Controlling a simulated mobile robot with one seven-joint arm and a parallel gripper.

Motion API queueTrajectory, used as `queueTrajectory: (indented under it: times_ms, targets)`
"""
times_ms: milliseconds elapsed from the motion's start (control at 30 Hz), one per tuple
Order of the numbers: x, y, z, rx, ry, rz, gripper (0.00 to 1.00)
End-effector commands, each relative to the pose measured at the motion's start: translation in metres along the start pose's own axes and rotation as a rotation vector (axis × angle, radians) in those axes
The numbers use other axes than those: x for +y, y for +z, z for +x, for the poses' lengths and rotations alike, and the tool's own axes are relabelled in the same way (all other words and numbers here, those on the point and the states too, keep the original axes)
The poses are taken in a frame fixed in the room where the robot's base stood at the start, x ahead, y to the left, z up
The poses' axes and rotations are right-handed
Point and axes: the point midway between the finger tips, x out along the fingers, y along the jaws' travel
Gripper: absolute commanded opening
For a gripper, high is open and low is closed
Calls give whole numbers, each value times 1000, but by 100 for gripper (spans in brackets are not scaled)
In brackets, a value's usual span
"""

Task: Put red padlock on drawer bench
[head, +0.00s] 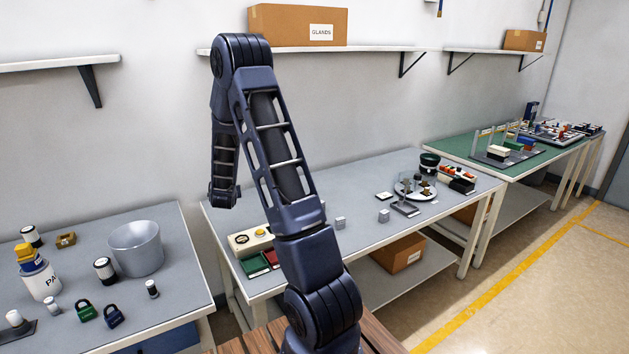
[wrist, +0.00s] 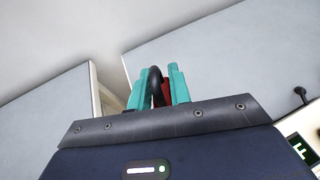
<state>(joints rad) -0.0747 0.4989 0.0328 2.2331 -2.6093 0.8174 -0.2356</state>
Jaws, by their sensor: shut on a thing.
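My gripper (wrist: 158,72) shows in the wrist view with its teal fingers shut on the red padlock (wrist: 166,92). Only part of its red body and its black shackle show between the fingers. In the head view my arm hangs down near the gap between the left and middle benches; the fingers and padlock cannot be made out there. The left bench (head: 185,262) has a grey top and a blue unit (head: 172,340) below, which may be its drawers; I take it as the drawer bench. Green and dark blue padlocks (head: 86,311) (head: 114,316) stand near its front.
The left bench also holds a grey bowl (head: 136,250), a white pot (head: 40,280) and several small cylinders. Its front right top is fairly clear. The middle bench (head: 355,228) carries a control box (head: 250,240) and small blocks. A shelf (head: 55,64) overhangs the left.

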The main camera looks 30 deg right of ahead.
Motion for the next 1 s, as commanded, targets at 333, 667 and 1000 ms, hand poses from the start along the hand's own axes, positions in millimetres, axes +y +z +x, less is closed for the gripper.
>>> queueTrajectory:
  times_ms: [333, 667, 1000]
  targets:
    - [-82, 28, 47, -2, -184, 78, 0]
    - [-216, 62, 94, -3, -455, 192, 0]
    - [-362, 86, 116, -5, -725, 304, 0]
